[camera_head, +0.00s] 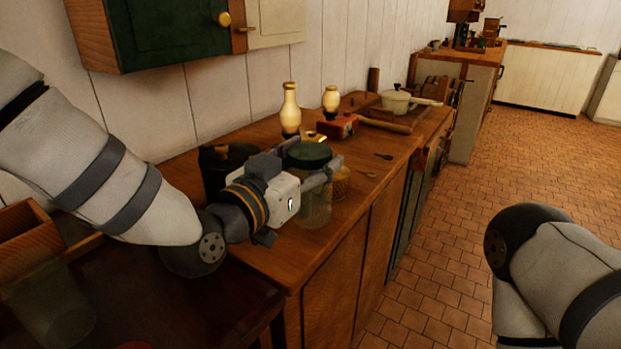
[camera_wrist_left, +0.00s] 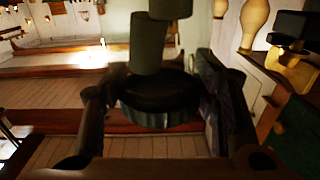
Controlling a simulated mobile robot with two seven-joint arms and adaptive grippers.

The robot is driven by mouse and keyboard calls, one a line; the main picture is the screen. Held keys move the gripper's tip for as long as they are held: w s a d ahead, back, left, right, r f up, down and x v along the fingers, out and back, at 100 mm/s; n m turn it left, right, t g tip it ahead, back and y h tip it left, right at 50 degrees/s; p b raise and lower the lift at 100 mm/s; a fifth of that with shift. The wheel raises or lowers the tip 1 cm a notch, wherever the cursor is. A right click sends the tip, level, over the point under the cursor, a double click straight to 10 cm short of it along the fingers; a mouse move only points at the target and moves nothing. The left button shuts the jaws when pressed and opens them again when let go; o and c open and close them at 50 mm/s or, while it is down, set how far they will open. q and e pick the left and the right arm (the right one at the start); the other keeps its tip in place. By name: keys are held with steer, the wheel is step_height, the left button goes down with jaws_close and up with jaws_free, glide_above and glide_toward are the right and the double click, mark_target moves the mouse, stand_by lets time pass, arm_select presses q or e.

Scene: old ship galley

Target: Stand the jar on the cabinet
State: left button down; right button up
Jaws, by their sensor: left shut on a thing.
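The jar (camera_head: 314,208) is clear greenish glass with a dark green lid (camera_head: 309,154). It looks upright at the front part of the wooden cabinet top (camera_head: 275,257). I cannot tell whether its base touches the wood. My left gripper (camera_head: 312,179) is shut on the jar, and its body hides part of the jar's left side. In the left wrist view the ribbed dark lid (camera_wrist_left: 158,115) sits between the two fingers. Of my right arm only links show at the right; its gripper is out of view.
A dark pot (camera_head: 222,165) stands behind the left gripper. A yellowish container (camera_head: 340,182) is just right of the jar. Two cream bottles, one being the taller bottle (camera_head: 290,108), a red box (camera_head: 338,127) and a cream saucepan (camera_head: 396,102) are farther back. A green wall cupboard (camera_head: 165,30) hangs above.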

arm_select(q)
steer(key=shift+w+f+b, duration=0.15)
steer(key=shift+f, duration=0.8)
steer(key=shift+w+f+b, duration=0.15)
steer(key=shift+f, duration=0.8)
steer(key=c, duration=0.6)
jaws_free()
arm_select(e)
steer(key=shift+s+f, duration=0.4)
arm_select(q)
steer(key=shift+r, duration=0.1)
steer(key=shift+s+a+r, duration=0.1)
steer(key=shift+s+r, duration=0.05)
steer(key=shift+s, duration=0.05)
steer(key=p+v, duration=0.1)
steer(key=v, duration=1)
steer(key=shift+s, duration=0.25)
arm_select(e)
steer(key=shift+w+r, duration=0.75)
arm_select(q)
steer(key=shift+a, duration=0.15)
